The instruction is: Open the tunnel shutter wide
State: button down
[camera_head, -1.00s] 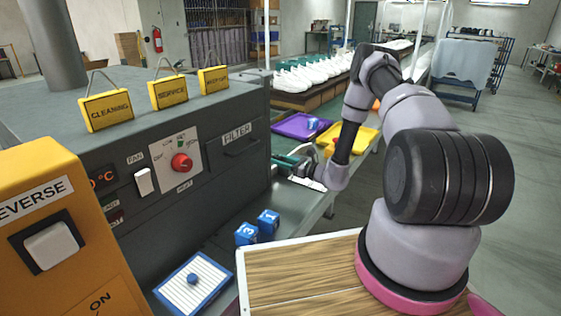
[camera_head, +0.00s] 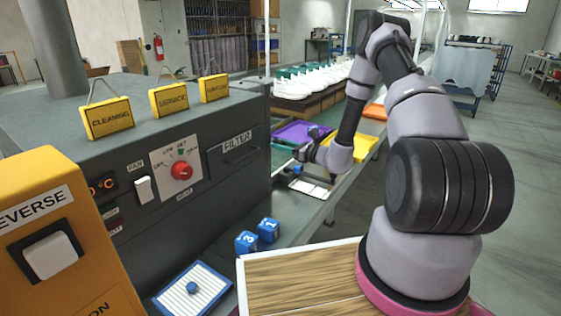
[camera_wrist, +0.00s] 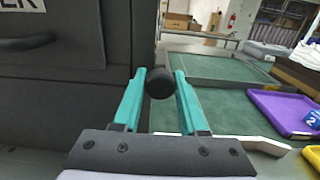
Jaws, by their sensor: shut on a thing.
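My gripper (camera_wrist: 160,88) has two teal fingers, shut on a round black knob (camera_wrist: 159,83) in the wrist view. A dark upright panel (camera_wrist: 146,35) stands right behind the knob, at the end of the dark grey machine. I take it for the tunnel shutter; how wide it stands open cannot be told. In the head view my gripper (camera_head: 299,156) is just past the machine's right end, above the bench, and its fingers are too small to read. The machine (camera_head: 225,185) fills the left; its tunnel mouth is hidden.
Beyond the gripper lie a purple tray (camera_head: 300,132) and a yellow tray (camera_head: 368,148). A white card (camera_head: 309,188) lies on the bench below it. Blue numbered cubes (camera_head: 268,230) and a striped pad (camera_head: 215,288) are nearer. An orange REVERSE panel (camera_head: 75,190) stands at left.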

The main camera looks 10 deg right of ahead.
notch_tip(320, 180, up, 9)
jog(key=shift+r, duration=0.1)
dwell(0.3)
jog(key=shift+c, duration=2.4)
grip_release()
jog(key=shift+s+d, duration=0.1)
jog(key=v, duration=1)
jog(key=shift+s+d, duration=0.2)
